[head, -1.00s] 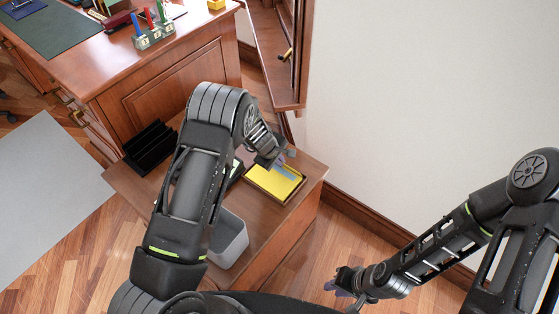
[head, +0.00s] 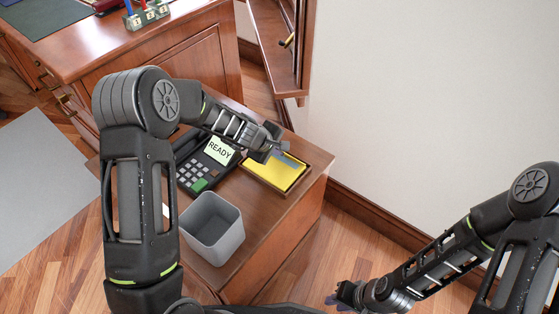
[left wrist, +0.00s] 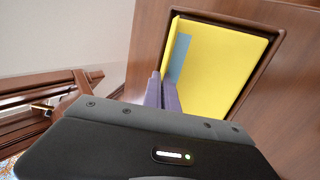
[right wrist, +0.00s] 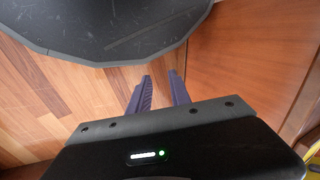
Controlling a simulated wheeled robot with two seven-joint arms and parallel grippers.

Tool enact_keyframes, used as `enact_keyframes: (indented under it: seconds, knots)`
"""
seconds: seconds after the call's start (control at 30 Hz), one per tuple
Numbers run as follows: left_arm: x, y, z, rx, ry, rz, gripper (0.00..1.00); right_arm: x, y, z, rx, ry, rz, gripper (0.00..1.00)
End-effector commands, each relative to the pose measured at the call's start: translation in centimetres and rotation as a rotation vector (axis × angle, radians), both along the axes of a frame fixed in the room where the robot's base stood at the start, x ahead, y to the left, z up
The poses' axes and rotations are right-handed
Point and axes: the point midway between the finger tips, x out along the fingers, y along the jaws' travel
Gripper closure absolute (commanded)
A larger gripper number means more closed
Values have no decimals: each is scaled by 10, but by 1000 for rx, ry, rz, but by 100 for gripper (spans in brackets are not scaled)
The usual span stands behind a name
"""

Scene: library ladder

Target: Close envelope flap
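The yellow envelope (head: 272,172) lies in a shallow brown tray (head: 292,191) on the wooden cabinet. A blue-grey strip (left wrist: 179,58) runs along one side of it in the left wrist view. Past that strip is a narrow yellow edge (left wrist: 168,48). My left gripper (head: 282,149) is at the strip end of the envelope. Its purple fingers (left wrist: 163,90) are together by the yellow edge; I cannot tell whether any paper is between them. My right gripper (right wrist: 160,88) is empty over the floor, with a gap between its fingers.
A keypad device (head: 206,163) with a READY screen and a grey open bin (head: 212,228) stand beside the tray on the cabinet. A white wall (head: 430,90) and a wooden shelf (head: 280,60) bound the far side. A desk (head: 150,60) stands behind.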

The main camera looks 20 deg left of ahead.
Motion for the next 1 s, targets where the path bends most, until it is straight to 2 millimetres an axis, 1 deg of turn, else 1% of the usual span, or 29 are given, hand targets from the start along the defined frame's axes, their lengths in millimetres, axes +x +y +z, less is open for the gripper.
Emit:
enact_keyframes:
  seconds: [0.03,0.4,0.5,0.63,0.8,0.97,1.0]
  knots:
    - [-1,2,-12,-5,-13,3,100,0,0,-23,0,-1,-1,76]
    - [-4,3,-14,-40,-113,1,100,10,-10,-99,-14,-16,-26,76]
    - [-5,3,-13,-49,-137,0,100,14,-13,-116,-20,-22,-35,76]
    - [-7,3,-9,-55,-156,-2,100,16,-16,-126,-24,-26,-41,76]
    - [-8,3,-5,-56,-160,-3,100,17,-17,-124,-25,-27,-43,76]
    - [-8,3,-5,-57,-159,-4,100,17,-16,-124,-25,-27,-43,76]
    - [-8,3,-5,-57,-159,-4,97,17,-16,-124,-25,-27,-43,76]
